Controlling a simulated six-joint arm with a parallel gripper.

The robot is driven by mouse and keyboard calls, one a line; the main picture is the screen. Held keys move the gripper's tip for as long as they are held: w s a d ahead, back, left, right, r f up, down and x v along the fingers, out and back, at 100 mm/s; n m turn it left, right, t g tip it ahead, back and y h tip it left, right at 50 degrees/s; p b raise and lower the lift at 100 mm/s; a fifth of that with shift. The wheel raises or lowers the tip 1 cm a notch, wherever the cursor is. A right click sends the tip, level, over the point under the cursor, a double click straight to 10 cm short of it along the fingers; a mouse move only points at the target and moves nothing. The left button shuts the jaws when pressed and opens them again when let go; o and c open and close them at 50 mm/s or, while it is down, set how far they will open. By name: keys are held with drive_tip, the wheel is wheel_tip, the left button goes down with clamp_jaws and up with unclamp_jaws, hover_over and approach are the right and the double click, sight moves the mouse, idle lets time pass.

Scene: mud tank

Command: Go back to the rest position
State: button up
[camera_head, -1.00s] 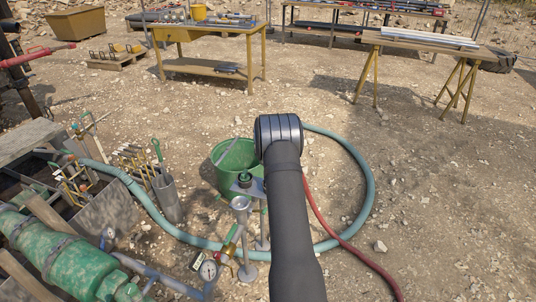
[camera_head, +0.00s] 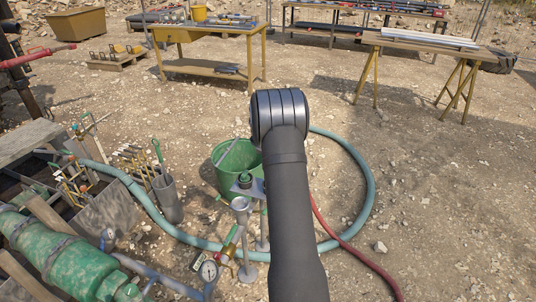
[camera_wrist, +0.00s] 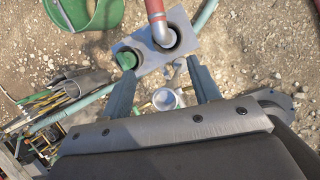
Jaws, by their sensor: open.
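My gripper (camera_wrist: 160,62) shows in the wrist view as two grey-green fingers, apart, with nothing held between them. Beyond the fingertips is a grey plate (camera_wrist: 150,62) with a green-capped round fitting (camera_wrist: 127,59) on its left and a dark round opening on its right. A red pipe with a pale elbow (camera_wrist: 160,30) stands at that opening. A pale metal cup (camera_wrist: 165,99) shows lower down, between the fingers. In the head view my arm's dark elbow and link fill the middle, and my gripper does not show.
A green bucket (camera_head: 237,170) stands just left of my arm, ringed by a teal hose (camera_head: 366,180). A red hose (camera_head: 352,246) runs to the right. Open gravel lies to the right.

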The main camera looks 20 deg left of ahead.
drive_tip(key=shift+f, duration=0.1)
drive_tip(key=x, duration=1.7)
drive_tip(key=shift+f, duration=0.1)
drive_tip(key=v, duration=1.6)
drive_tip(key=shift+r, duration=0.2)
drive_tip(key=shift+x, duration=8.3)
drive_tip(key=shift+s+r, duration=0.1)
drive_tip(key=shift+r, duration=0.15)
